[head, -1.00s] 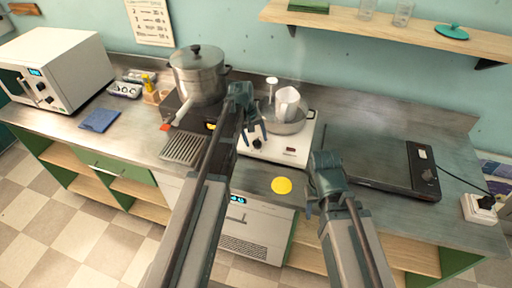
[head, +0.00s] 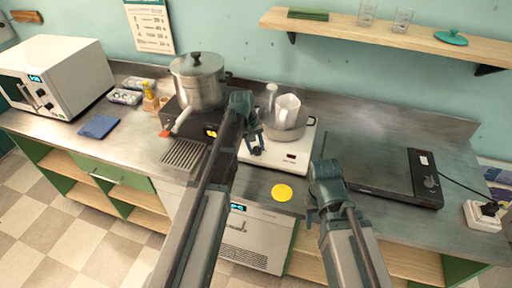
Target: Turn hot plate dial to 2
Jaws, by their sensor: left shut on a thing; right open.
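The white hot plate (head: 300,147) stands on the counter in the middle of the head view. A wide bowl with a white pitcher (head: 288,106) in it sits on top. Its dark dial (head: 257,151) is on the front face at the left, mostly hidden by my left gripper. My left gripper (head: 257,146) is shut on the dial. The dial's setting cannot be read. My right gripper (head: 314,208) is open and empty, low over the counter's front edge, to the right of the hot plate.
A large pot (head: 199,82) sits on a dark unit left of the hot plate. A flat black device (head: 385,190) with a cord lies to the right. A white microwave (head: 55,77) stands far left.

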